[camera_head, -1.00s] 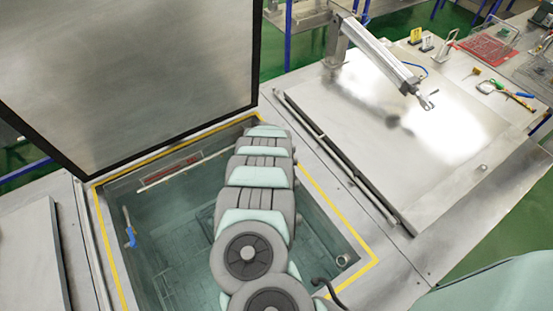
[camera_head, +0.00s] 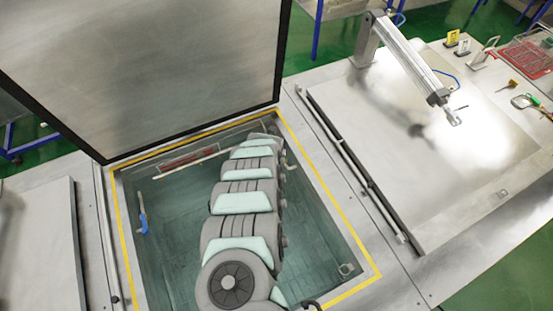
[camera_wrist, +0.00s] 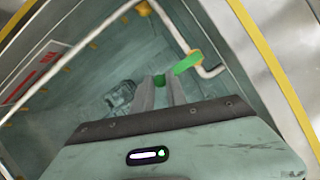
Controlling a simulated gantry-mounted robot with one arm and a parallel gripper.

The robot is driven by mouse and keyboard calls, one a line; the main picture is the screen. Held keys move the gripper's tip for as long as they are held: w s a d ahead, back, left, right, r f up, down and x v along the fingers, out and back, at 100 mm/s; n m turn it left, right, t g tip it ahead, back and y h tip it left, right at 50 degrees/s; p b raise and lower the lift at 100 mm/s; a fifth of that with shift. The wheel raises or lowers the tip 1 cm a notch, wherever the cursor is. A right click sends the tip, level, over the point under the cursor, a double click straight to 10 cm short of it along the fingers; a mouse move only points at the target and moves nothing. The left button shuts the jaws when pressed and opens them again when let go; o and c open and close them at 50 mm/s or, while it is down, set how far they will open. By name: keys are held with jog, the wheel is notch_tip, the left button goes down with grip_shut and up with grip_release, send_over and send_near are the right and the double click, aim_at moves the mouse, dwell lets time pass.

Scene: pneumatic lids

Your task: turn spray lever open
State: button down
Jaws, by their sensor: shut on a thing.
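In the wrist view, a green lever (camera_wrist: 187,63) sits on a bent pale pipe (camera_wrist: 170,22) along the tank wall. The lever slants down and left from the pipe toward my fingertips. My gripper (camera_wrist: 160,83) is shut on the green lever's end, with a green bit showing between the two grey fingers. In the head view, my arm reaches down into the open tank and hides my gripper and the lever.
The tank (camera_head: 375,270) has a yellow-edged rim. Its large grey lid (camera_head: 150,60) stands open behind it. A blue-handled tool (camera_head: 142,222) hangs at the tank's left wall. A closed lid (camera_head: 400,190) with a pneumatic cylinder (camera_head: 412,62) lies to the right.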

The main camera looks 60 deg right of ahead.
dwell(0.3)
jog(key=c, duration=1.3)
grip_release()
jog(key=shift+c, duration=0.2)
jog(key=p+v, duration=0.6)
jog(key=v, duration=0.4)
jog(key=shift+r, duration=0.4)
jog(key=shift+a, duration=0.1)
